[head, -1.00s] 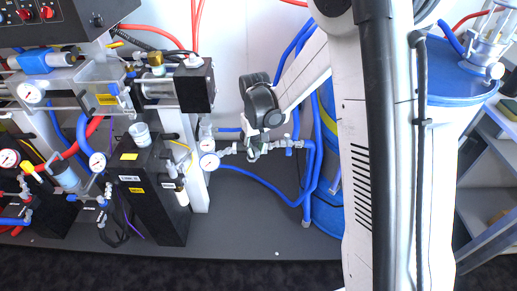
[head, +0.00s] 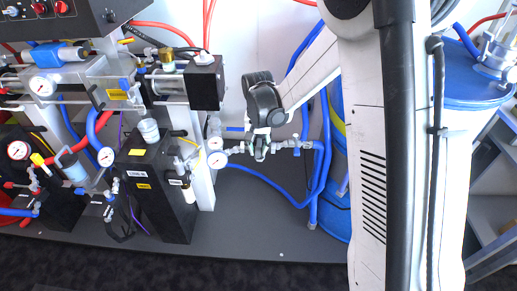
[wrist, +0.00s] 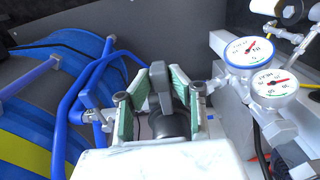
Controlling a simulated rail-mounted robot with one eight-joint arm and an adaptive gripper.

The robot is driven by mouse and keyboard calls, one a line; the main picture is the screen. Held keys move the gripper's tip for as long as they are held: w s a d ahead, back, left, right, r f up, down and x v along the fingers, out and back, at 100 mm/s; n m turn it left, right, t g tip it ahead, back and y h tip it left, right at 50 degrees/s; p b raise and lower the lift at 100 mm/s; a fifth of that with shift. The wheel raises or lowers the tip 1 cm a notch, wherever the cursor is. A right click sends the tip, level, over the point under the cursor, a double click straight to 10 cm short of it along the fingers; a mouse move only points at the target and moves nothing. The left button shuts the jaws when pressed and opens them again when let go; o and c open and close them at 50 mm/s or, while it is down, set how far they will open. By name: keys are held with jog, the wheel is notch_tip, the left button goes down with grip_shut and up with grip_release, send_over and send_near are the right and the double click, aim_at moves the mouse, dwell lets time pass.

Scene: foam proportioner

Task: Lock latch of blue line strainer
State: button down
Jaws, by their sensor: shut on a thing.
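The blue line strainer (wrist: 172,124) shows in the wrist view as a dark rounded body with a grey upright latch (wrist: 155,82) above it. My gripper (wrist: 159,95) has its two green-padded fingers on either side of the latch and is shut on it. Parts of the strainer body are hidden by the fingers and by my white gripper housing. In the head view my gripper (head: 261,149) is on the grey metal line between a round gauge and the blue pipes. The latch is too small and covered there to tell its angle.
Two round gauges (wrist: 250,50) stand close right of my gripper in the wrist view. Blue pipes (wrist: 82,100) and a blue drum (wrist: 35,110) are close on the left. A black block unit (head: 165,190) stands left in the head view. The grey floor (head: 270,220) in front is clear.

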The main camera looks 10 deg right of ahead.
aim_at(258, 149)
jog(key=c, duration=1.6)
grip_release()
notch_tip(258, 149, up, 12)
jog(key=shift+r, duration=0.1)
jog(key=s+d+r+n+t+p, duration=0.1)
jog(key=s+r+t+p, duration=0.1)
jog(key=s+r, duration=0.3)
jog(key=s+d+r+n+t+p, duration=0.1)
jog(key=s+r, duration=0.4)
jog(key=s, duration=0.7)
jog(key=s+d+r+n+t+p, duration=0.1)
jog(key=s+r+t+p, duration=0.3)
jog(key=s, duration=0.4)
jog(key=shift+s+d+r+n+p, duration=0.15)
jog(key=shift+d+r+n+p, duration=0.15)
jog(key=shift+d+r+p, duration=0.45)
